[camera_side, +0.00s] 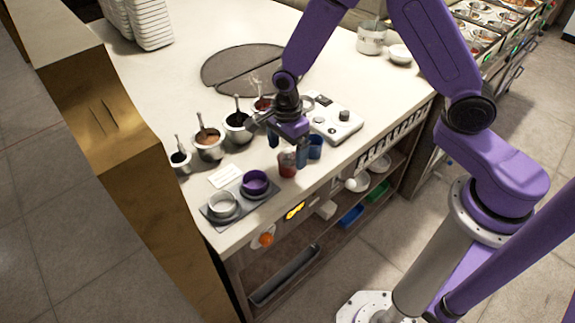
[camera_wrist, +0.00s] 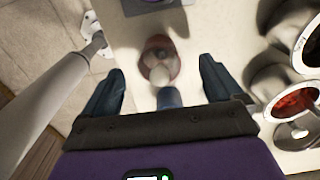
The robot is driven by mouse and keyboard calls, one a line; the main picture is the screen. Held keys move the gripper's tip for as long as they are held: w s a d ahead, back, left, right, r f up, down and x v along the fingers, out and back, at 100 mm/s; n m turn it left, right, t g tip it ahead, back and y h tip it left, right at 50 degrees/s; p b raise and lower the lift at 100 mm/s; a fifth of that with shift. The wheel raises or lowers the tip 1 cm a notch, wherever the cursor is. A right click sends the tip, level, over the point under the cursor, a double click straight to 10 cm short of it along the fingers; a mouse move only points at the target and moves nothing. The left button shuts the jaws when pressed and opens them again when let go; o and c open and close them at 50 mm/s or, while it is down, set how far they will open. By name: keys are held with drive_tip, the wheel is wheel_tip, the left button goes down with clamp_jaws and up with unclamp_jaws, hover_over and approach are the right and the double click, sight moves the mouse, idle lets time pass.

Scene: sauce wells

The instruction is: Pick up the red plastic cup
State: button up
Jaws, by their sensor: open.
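The red plastic cup (camera_side: 287,165) stands upright on the counter, near its front edge. In the wrist view the red cup (camera_wrist: 158,46) shows ahead of my gripper, in line with the gap between the fingers. My gripper (camera_side: 287,147) is open, its two dark blue fingers spread apart. In the side view it hangs close above and beside the red cup, and one finger overlaps the cup's right side. In the wrist view nothing is clamped between my gripper's fingers (camera_wrist: 162,62). Whether a finger touches the cup cannot be told.
A blue cup (camera_side: 316,147) stands close right of the red one. A tray (camera_side: 235,219) with a white cup (camera_side: 223,205) and a purple cup (camera_side: 255,182) is to the left. Sauce pots with ladles (camera_side: 208,151) line up behind. A white device (camera_side: 335,124) stands to the right.

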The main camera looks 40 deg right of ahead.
drive_tip(key=shift+f, duration=1.9)
drive_tip(key=c, duration=1.1)
